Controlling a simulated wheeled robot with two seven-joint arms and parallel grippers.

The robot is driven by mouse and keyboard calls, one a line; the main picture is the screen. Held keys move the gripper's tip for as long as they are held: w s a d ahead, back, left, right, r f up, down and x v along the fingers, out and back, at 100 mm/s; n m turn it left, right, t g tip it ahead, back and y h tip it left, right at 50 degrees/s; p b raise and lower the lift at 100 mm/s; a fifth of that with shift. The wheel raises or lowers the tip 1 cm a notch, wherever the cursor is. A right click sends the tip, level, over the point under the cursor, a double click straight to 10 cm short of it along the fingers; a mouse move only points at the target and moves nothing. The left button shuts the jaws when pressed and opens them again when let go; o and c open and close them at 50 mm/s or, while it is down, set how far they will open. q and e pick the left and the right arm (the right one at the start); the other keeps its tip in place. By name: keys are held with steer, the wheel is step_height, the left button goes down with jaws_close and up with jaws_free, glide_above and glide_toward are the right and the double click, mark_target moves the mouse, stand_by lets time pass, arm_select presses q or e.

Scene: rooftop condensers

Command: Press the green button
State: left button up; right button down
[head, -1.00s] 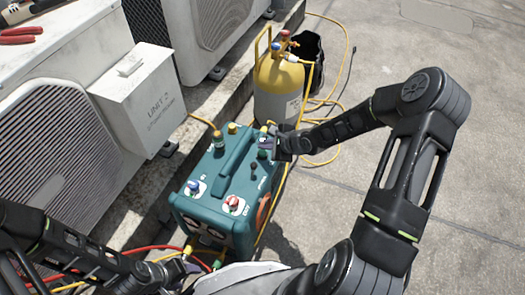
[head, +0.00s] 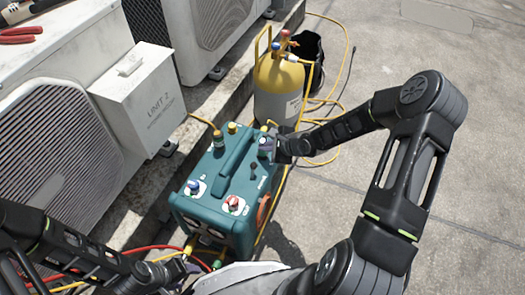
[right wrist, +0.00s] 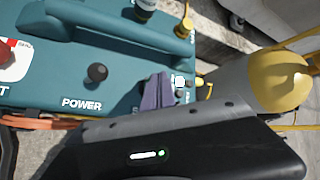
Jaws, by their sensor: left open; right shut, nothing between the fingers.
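The teal machine (head: 212,205) stands on the concrete with a handle, red and blue knobs and a black POWER switch (right wrist: 97,73). A small pale control panel (right wrist: 180,80) with tiny buttons lies at its far right corner, partly hidden by my fingers; I cannot clearly make out which button is green. My right gripper (right wrist: 158,92) is shut and empty, its fingertips close beside this panel; contact cannot be told. It also shows at that corner in the head view (head: 268,150). My left gripper (head: 188,264) is open and empty, low in front of the machine near the hoses.
A yellow cylinder (head: 277,92) stands behind the machine, with a black bucket (head: 312,50) beyond it. Condenser units and a grey UNIT 2 box (head: 143,100) stand on the left. Yellow and red hoses run around the machine. The concrete at right is clear.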

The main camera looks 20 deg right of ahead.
mark_target(265, 153)
steer(key=shift+f+b, duration=0.3)
steer(key=shift+f, duration=0.35)
stand_by(0.4)
steer(key=shift+r, duration=0.15)
steer(key=shift+r+p, duration=1.1)
steer(key=shift+p, duration=0.2)
step_height(265, 153, up, 5)
steer(key=p, duration=0.5)
stand_by(0.6)
